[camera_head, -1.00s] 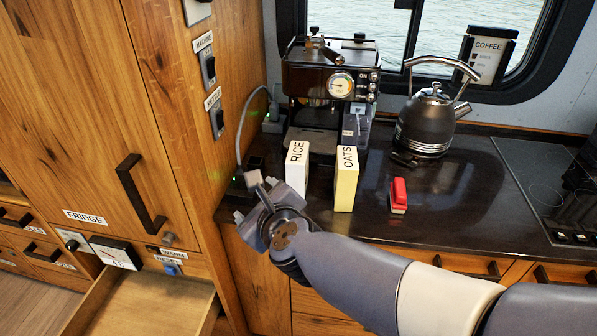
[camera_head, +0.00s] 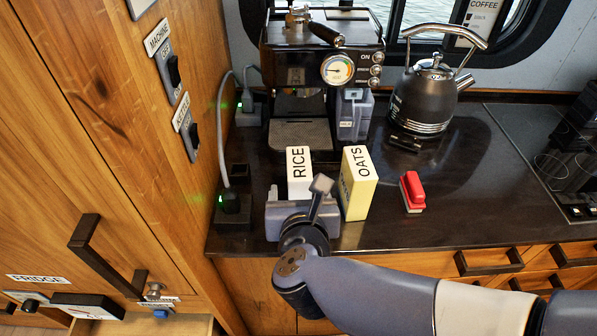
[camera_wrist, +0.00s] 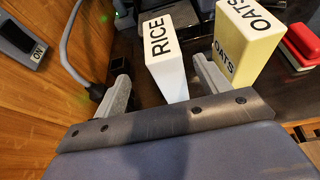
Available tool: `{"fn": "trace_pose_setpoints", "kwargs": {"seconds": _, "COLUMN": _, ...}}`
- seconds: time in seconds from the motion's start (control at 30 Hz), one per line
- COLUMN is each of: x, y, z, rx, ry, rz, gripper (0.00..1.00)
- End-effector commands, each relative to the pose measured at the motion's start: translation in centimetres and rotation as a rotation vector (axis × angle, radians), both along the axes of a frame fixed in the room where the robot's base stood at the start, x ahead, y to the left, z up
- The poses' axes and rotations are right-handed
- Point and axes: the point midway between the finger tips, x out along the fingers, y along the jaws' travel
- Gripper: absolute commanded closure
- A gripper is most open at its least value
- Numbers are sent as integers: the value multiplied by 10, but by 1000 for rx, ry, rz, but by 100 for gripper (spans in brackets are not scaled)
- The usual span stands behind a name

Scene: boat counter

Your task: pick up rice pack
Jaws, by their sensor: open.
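The rice pack (camera_head: 299,163) is a white upright box labelled RICE, standing on the dark counter in front of the coffee machine. It also shows in the wrist view (camera_wrist: 165,60). My gripper (camera_wrist: 160,90) is open, with one finger to the left of the pack and the other close to its right side, between it and the oats pack. In the head view my gripper (camera_head: 301,195) hides the lower part of the rice pack. I cannot tell whether a finger touches it.
The yellow oats pack (camera_head: 357,190) stands just right of the rice pack. A red-topped item (camera_head: 412,190) lies farther right. The coffee machine (camera_head: 322,70) and kettle (camera_head: 425,98) stand behind. A wooden wall (camera_head: 190,60) with switches and a cable (camera_head: 221,130) is at left.

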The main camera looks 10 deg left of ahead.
Motion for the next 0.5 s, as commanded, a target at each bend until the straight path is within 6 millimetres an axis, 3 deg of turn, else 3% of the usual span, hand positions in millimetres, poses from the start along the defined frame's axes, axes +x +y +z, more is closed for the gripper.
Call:
{"fn": "trace_pose_setpoints", "kwargs": {"seconds": 0.3, "x": 38, "y": 10, "z": -17, "rx": -2, "ry": 1, "rz": -1, "gripper": 29}}
{"fn": "trace_pose_setpoints", "kwargs": {"seconds": 0.5, "x": 48, "y": 12, "z": -19, "rx": -2, "ry": 0, "rz": 1, "gripper": 29}}
